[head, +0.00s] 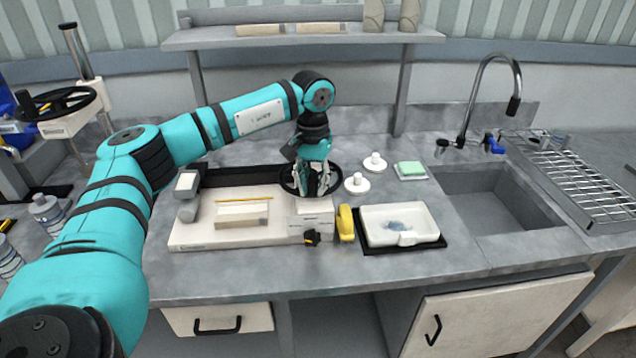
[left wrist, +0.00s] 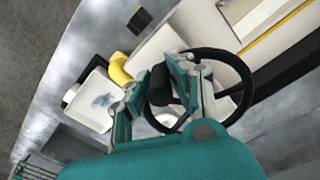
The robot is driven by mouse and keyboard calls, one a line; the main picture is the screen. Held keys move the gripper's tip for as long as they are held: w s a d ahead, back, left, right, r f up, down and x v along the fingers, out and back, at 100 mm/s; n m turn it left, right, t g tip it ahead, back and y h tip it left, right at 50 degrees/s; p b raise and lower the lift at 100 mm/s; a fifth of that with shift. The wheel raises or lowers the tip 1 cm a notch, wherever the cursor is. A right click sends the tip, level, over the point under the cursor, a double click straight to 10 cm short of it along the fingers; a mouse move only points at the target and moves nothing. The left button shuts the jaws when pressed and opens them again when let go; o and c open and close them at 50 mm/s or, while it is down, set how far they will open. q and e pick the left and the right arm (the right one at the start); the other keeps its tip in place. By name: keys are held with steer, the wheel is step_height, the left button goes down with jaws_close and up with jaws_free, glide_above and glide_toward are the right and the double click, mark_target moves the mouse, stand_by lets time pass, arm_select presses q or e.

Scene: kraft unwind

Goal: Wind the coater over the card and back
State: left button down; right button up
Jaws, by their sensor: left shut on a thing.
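The coater (head: 190,242) is a low, pale bench machine on the counter. A thin rod with a yellow stripe (head: 245,199) lies across it above a pale block or card bed (head: 242,214). A black handwheel (head: 286,183) sits at its right end, and the wheel also shows in the left wrist view (left wrist: 246,70). My left gripper (head: 318,188) points down at the wheel. In the left wrist view its fingers (left wrist: 160,88) are shut on the handwheel's dark knob. The card itself cannot be told apart. My right gripper is not in view.
A yellow object (head: 346,223) and a white tray (head: 400,210) on a black mat stand right of the coater. White round pieces (head: 357,184) and a green sponge (head: 411,169) lie behind. A sink (head: 500,205) is at right; a shelf (head: 225,37) hangs above.

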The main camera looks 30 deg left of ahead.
arm_select(q)
steer(key=shift+a, duration=0.1)
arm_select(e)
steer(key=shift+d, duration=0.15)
arm_select(q)
steer(key=c, duration=1.2)
jaws_free()
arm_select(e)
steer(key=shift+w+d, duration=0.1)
arm_select(q)
steer(key=shift+o, duration=0.2)
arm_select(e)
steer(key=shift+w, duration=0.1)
arm_select(q)
step_height(320, 180, up, 12)
